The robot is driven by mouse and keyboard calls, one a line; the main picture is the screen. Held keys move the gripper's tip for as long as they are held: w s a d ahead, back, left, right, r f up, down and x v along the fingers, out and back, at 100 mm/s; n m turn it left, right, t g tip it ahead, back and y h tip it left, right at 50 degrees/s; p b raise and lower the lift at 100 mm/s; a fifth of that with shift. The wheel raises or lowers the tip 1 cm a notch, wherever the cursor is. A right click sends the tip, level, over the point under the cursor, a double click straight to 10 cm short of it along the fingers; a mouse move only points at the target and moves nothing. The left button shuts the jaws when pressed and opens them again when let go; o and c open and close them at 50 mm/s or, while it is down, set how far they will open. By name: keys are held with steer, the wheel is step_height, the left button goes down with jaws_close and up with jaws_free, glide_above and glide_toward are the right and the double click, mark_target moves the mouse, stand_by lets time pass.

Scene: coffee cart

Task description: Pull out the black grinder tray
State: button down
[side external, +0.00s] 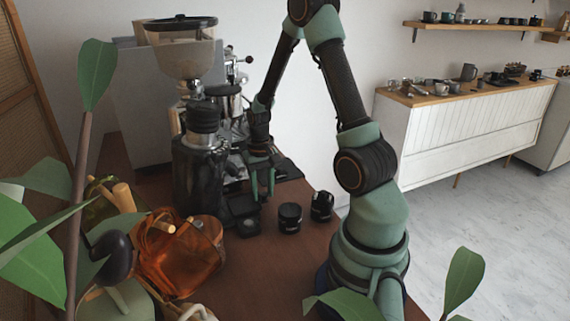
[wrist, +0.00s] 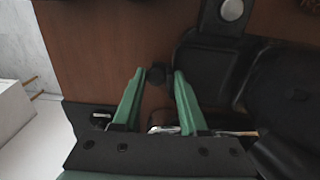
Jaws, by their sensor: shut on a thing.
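The black grinder (side external: 200,165) stands on the brown counter at the left of centre in the side view. A low black tray (side external: 241,210) shows at its base. In the wrist view, a black tray-like part (wrist: 205,62) lies on the right, with a small round black knob (wrist: 156,74) beside its left edge. My gripper (side external: 262,197) points down beside the tray. In the wrist view my gripper's green fingertips (wrist: 157,78) stand on either side of the knob and are shut on it. Whether the knob joins the tray is hard to see.
Two black cylindrical containers (side external: 290,217) (side external: 321,206) stand to the right of the tray. An espresso machine (side external: 228,105) stands behind. Brown counter (side external: 265,265) is bare in front of the containers.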

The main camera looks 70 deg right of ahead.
steer(key=s+d, duration=0.4)
steer(key=c, duration=0.6)
jaws_free()
steer(key=shift+c, duration=0.2)
steer(key=shift+r, duration=0.15)
step_height(320, 180, up, 12)
